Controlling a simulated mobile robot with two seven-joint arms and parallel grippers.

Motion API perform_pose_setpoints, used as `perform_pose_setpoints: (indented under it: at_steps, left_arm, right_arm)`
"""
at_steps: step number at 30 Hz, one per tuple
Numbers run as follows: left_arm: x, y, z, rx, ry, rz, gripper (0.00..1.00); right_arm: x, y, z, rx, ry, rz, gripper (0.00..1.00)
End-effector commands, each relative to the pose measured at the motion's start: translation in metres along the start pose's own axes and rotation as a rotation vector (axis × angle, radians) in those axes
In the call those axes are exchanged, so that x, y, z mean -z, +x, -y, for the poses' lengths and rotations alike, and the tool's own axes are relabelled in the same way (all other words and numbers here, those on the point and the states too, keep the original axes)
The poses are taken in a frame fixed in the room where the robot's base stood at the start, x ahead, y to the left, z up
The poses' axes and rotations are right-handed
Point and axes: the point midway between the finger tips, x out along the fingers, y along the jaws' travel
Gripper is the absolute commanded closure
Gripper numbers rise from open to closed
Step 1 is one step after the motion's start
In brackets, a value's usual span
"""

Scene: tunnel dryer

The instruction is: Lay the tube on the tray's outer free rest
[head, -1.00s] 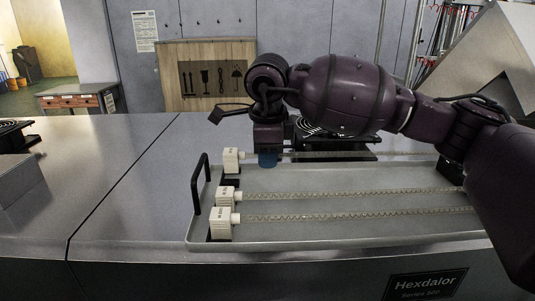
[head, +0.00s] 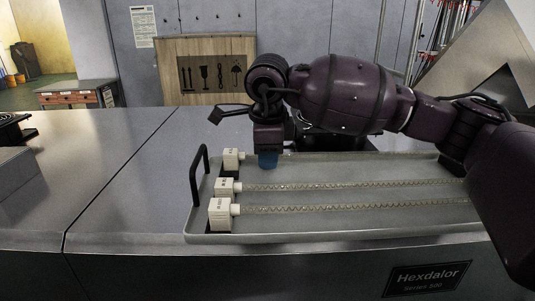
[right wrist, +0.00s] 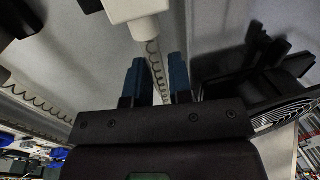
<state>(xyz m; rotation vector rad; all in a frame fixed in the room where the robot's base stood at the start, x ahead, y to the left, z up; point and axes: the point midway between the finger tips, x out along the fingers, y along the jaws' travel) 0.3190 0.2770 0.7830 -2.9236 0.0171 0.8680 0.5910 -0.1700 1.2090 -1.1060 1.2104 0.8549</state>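A long clear tube with a coil inside and a white end block (head: 231,158) is the farthest of three in the head view. My right gripper (head: 268,160), with blue fingers, points down at it just right of the block. In the right wrist view the tube (right wrist: 153,60) runs between the two close-set fingers (right wrist: 158,80), its white block (right wrist: 130,10) just beyond them. The grey tray (head: 330,228) holds the middle tube (head: 340,186) and the near tube (head: 340,208). The outer free rest is not clearly seen. My left gripper is out of view.
A black handle (head: 195,177) stands up at the tray's left end. A black fan unit (head: 335,142) lies behind the tray, partly hidden by my right arm. The metal top (head: 120,175) left of the tray is clear.

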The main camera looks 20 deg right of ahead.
Motion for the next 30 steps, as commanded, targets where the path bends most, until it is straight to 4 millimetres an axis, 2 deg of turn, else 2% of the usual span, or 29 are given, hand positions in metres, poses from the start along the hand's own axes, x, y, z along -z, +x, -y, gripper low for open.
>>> perform_pose_setpoints:
  at_steps: [1, 4, 15, 20, 30]
  left_arm:
    - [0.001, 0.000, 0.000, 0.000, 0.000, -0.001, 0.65]
    - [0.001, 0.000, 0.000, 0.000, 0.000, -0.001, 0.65]
    - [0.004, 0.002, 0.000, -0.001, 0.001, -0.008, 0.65]
    - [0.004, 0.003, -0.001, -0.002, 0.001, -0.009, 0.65]
    - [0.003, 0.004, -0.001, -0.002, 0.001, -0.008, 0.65]
  right_arm:
    - [0.000, -0.001, 0.000, 0.001, 0.000, 0.000, 0.72]
    - [0.000, -0.001, 0.000, 0.001, 0.000, 0.000, 0.57]
    - [0.000, -0.006, 0.000, 0.002, 0.000, 0.000, 0.57]
    - [0.000, -0.027, 0.001, 0.004, 0.001, 0.002, 0.57]
    - [0.000, -0.087, 0.000, 0.003, 0.000, 0.001, 0.57]
